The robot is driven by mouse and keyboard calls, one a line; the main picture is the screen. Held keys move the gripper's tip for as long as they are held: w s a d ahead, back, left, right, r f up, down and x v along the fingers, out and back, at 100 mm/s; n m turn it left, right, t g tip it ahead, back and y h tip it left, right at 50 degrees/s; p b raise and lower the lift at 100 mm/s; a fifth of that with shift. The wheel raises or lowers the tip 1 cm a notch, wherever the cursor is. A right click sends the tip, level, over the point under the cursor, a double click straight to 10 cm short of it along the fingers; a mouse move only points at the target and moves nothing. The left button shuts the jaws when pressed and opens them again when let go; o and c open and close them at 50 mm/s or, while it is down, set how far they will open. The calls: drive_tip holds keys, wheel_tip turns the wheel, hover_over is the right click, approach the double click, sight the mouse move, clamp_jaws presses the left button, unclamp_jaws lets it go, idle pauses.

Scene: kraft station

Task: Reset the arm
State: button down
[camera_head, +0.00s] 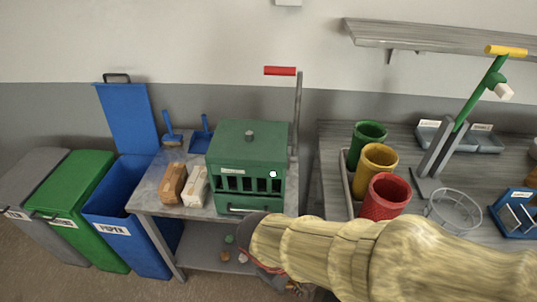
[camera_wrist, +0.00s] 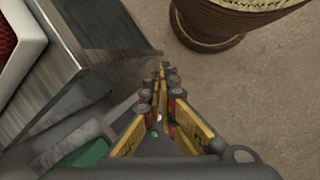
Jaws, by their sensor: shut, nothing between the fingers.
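My arm in its tan ribbed sleeve reaches in from the lower right in the head view, and its dark wrist end is in front of the bench's lower shelf. In the wrist view my gripper (camera_wrist: 163,72) is shut and empty, with its yellow and dark fingers together. It hangs over bare floor beside the grey wooden edge of a table (camera_wrist: 110,30). The fingers are not clearly seen in the head view, where the arm hides part of the bench and table.
A green machine (camera_head: 248,160) with a red-handled lever (camera_head: 280,71) stands on the bench (camera_head: 150,205). Green (camera_head: 367,140), yellow (camera_head: 376,162) and red (camera_head: 388,198) cups and a wire ring (camera_head: 455,212) are on the right table. Blue (camera_head: 120,225), green (camera_head: 82,205) and grey bins (camera_head: 35,190) stand left.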

drive_tip(key=d+r+m+t+y, duration=0.3)
drive_tip(key=d+r+m, duration=0.7)
drive_tip(key=r, duration=0.7)
drive_tip(key=shift+w+d+t+y, duration=0.15)
drive_tip(key=shift+d+t+y, duration=0.15)
drive_tip(key=shift+d+t, duration=0.85)
drive_tip(key=c, duration=2.6)
unclamp_jaws()
